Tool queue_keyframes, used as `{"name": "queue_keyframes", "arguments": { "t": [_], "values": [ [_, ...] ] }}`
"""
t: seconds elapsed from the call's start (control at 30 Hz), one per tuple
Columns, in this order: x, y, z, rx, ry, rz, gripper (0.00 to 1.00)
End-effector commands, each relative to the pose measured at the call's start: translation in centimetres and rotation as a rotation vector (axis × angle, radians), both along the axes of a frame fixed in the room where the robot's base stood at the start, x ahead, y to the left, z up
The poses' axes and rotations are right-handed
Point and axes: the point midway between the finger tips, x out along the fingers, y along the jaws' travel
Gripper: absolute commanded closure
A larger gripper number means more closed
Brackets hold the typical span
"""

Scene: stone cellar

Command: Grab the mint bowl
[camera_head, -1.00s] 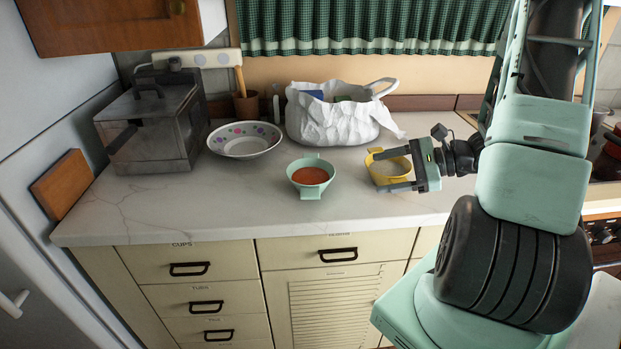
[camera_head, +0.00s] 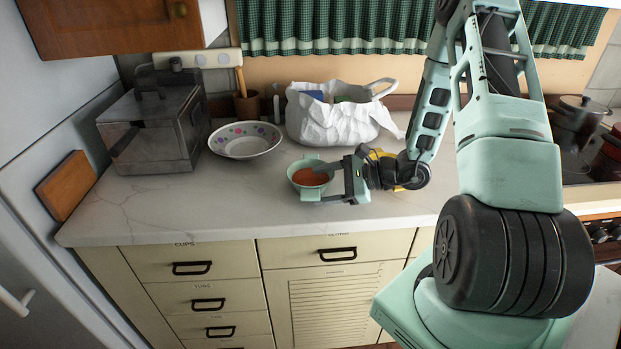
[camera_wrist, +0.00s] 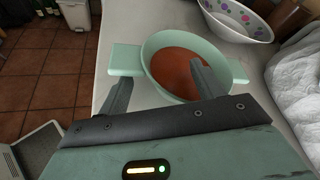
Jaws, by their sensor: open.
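The mint bowl (camera_head: 297,184) holds an orange-red filling and sits upright on the pale counter near its front edge. In the wrist view the bowl (camera_wrist: 216,55) shows two flat handles, one at the left and one at the right. My gripper (camera_head: 306,182) is open at the bowl's right side in the head view. In the wrist view my gripper (camera_wrist: 159,72) has its left finger outside the bowl by the left handle and its right finger over the filling. The near rim is partly hidden. I cannot tell whether a finger touches the bowl.
A yellow bowl (camera_head: 374,155) is mostly hidden behind my gripper. A dotted white bowl (camera_head: 245,147) and a white bag (camera_head: 330,120) stand behind. A metal box (camera_head: 150,135) stands at the left. The counter (camera_head: 190,205) is clear left of the mint bowl.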

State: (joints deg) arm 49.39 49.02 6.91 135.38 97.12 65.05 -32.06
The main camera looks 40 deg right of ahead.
Motion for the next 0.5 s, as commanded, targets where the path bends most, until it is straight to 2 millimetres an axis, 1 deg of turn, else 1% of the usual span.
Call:
{"name": "queue_keyframes", "arguments": {
  "t": [0.03, 0.17, 0.4, 0.43, 0.47, 0.5],
  "values": [
    [0.51, 0.47, -0.14, 0.001, 0.001, 0.002, 0.33],
    [1.23, 1.08, -0.58, -0.001, 0.001, 0.000, 0.33],
    [1.35, 1.13, -0.67, -0.001, 0.001, 0.000, 0.33],
    [1.35, 1.13, -0.67, -0.001, 0.000, 0.000, 0.39],
    [1.35, 1.13, -0.66, -0.001, 0.001, 0.000, 0.47],
    [1.34, 1.12, -0.66, -0.001, 0.001, 0.000, 0.58]
  ]
}}
